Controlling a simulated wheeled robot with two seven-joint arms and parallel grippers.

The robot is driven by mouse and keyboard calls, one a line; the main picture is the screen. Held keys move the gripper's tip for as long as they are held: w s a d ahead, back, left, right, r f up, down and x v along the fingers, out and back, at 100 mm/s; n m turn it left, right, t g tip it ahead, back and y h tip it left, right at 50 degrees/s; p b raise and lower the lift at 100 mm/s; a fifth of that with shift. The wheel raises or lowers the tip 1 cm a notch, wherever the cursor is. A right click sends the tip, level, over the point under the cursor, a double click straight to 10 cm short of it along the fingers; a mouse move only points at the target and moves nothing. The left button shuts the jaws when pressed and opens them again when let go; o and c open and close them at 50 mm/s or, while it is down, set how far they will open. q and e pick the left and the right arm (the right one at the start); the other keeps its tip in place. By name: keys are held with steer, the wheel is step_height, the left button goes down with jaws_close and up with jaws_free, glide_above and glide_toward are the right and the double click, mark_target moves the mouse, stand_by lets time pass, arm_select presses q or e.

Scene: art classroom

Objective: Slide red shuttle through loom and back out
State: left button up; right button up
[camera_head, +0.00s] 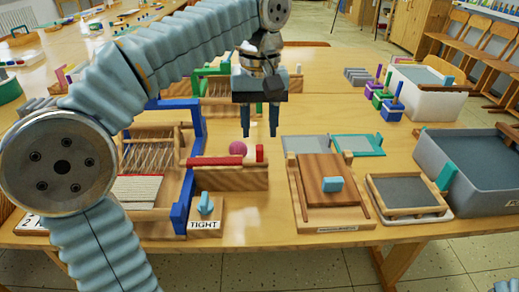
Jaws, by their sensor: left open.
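The loom (190,155) stands on the table at left, a wooden frame with blue uprights, strung threads and a pale woven part. My arm hides part of its left side. The red shuttle (215,161) is a long red bar at the top of a wooden block just right of the loom. A pink ball (238,148) and a raised red end (260,153) show along it. My left gripper (259,131) is open and empty, fingers pointing down, above the shuttle's right end and apart from it. My right gripper is not in view.
A wooden board with a light-blue handle (332,184) lies to the right, beside a framed screen (404,190) and a grey tub (470,180). A blue knob on a base marked TIGHT (205,228) stands in front of the loom. Another green-framed loom (215,88) is behind.

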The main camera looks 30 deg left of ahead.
mark_target(259, 147)
arm_select(q)
step_height(259, 147, down, 6)
steer(key=shift+r+b, duration=0.1)
steer(key=shift+b, duration=0.3)
jaws_close()
